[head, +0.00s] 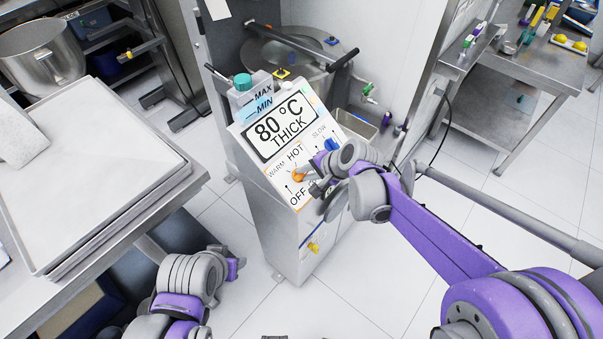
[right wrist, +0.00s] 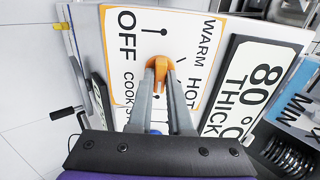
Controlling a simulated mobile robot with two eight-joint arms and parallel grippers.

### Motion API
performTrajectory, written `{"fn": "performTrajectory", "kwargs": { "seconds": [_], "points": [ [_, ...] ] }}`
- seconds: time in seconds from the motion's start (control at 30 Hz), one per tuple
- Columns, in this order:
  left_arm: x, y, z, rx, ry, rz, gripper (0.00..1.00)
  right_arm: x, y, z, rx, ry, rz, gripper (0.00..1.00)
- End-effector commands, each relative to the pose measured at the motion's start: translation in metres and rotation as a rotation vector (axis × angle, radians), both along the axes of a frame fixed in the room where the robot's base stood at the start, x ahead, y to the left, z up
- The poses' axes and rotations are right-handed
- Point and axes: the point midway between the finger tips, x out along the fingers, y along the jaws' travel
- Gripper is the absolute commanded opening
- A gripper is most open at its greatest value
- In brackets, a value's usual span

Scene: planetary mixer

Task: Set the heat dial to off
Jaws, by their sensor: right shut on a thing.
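The orange heat dial (head: 298,175) sits on the white front panel of the grey machine, among the words WARM, HOT and OFF. My right gripper (head: 309,176) reaches it from the right. In the right wrist view, the fingers are shut on the orange dial (right wrist: 161,63), with orange showing between and beside the tips. The fingers hide part of the dial, and I cannot tell exactly which mark it points to. The OFF label (right wrist: 127,35) is clear in that view, left of the dial. My left gripper (head: 236,266) is low at the left, away from the machine; its fingers are too small to read.
A blue dial (head: 332,145) by SLOW is close to my right gripper. The display (head: 282,128) reads 80 °C THICK. A yellow knob (head: 313,248) is lower on the machine. A table with trays (head: 165,205) stands left, a steel bench (head: 545,70) at the right.

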Motion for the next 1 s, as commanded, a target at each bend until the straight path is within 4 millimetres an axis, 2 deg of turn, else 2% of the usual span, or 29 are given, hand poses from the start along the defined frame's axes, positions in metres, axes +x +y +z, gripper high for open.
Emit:
{"fn": "performTrajectory", "kwargs": {
  "seconds": [0.23, 0.57, 0.9, 1.0],
  "points": [
    [0.0, 0.0, 0.0001, 0.0, 0.0, 0.0, 0.5, 0.0, 0.0, 0.0001, -0.005, -0.007, 0.011, 0.0],
    [0.0002, 0.0, 0.0013, 0.0, -0.001, 0.0, 0.5, 0.0001, 0.0, 0.0003, -0.139, -0.191, 0.289, 0.0],
    [0.0003, 0.0, 0.0014, 0.0, -0.001, 0.0, 0.5, 0.0001, 0.0, 0.0002, -0.153, -0.21, 0.318, 0.0],
    [0.0004, 0.0, 0.002, 0.0, -0.001, 0.0, 0.5, 0.0001, 0.0, 0.0004, -0.184, -0.254, 0.383, 0.0]
  ]
}}
